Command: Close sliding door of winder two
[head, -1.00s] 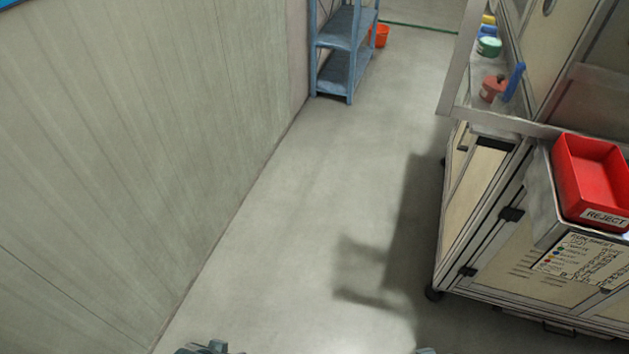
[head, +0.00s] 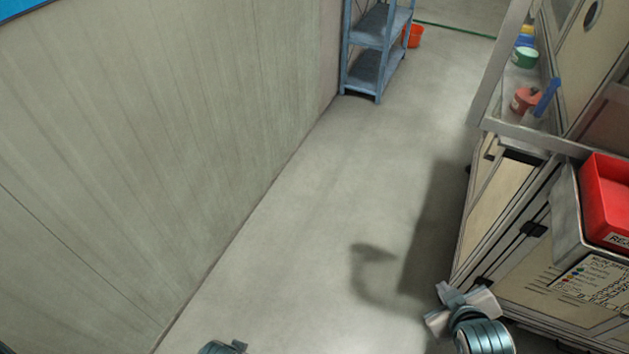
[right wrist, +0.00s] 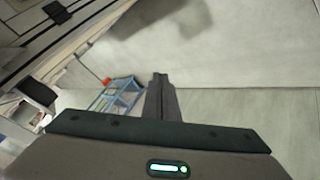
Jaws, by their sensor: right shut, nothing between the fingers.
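A machine with beige panels and a metal frame (head: 521,131) stands at the right in the head view. A beige panel with a round hole (head: 578,75) is at its upper right, cut off by the picture edge; it may be the sliding door, and I cannot tell how far it is open or which winder this is. My right gripper (head: 458,303) is low beside the machine's lower front corner, over the floor. In the right wrist view its fingers (right wrist: 160,84) are together and empty.
A red reject bin (head: 606,200) sits on a side shelf of the machine. Coloured spools (head: 524,58) stand on its ledge. A blue rack (head: 376,50) and an orange bucket (head: 412,36) are far back. A wall (head: 150,150) runs along the left; the floor (head: 300,230) between is clear.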

